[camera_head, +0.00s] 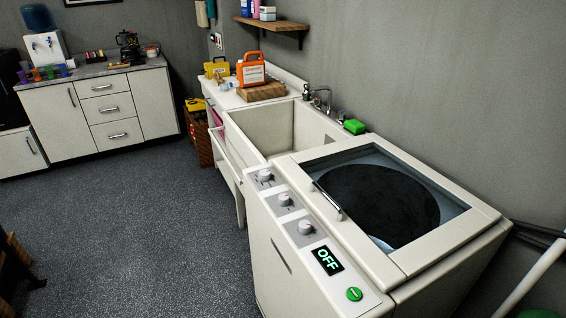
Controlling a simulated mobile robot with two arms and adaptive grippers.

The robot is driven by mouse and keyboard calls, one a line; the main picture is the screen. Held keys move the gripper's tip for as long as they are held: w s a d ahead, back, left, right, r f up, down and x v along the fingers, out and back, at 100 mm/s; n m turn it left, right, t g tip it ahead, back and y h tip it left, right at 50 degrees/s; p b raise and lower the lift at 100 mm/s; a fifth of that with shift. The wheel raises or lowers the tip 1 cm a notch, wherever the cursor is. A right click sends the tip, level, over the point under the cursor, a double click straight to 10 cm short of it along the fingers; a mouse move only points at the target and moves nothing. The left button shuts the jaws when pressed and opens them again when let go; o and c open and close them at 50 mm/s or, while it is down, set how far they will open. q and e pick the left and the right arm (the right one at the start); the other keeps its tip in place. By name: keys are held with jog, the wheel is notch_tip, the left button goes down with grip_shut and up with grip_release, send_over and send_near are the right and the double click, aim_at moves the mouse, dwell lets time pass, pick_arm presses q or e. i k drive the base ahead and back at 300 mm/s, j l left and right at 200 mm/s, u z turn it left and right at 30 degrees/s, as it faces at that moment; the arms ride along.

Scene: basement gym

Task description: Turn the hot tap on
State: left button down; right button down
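A chrome tap (323,97) stands at the back edge of a deep white utility sink (245,138), against the grey wall. A small handle (306,91) shows at the left of the spout. The right side of the tap is small and partly lost near a green sponge-like block (355,127). I cannot tell which handle is the hot one, or whether water runs. Neither of my grippers is in view.
A white washing machine (480,222) with knobs and an "OFF" display stands right of the sink, in front of me. An orange jug (251,69) and a wooden block (262,91) sit left of the sink. Dark floor (150,220) is open at the left.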

aim_at(317, 100)
jog(key=i+j+u, duration=0.85)
jog(key=i+u, duration=0.55)
jog(key=i, duration=0.2)
jog(key=i+z, duration=0.1)
jog(key=i, duration=0.35)
jog(key=i+j+z, duration=0.1)
jog(key=i, duration=0.4)
jog(key=i+j+z, duration=0.1)
jog(key=i, duration=0.35)
jog(key=i+j+z, duration=0.1)
jog(key=i, duration=0.35)
jog(key=j, duration=0.1)
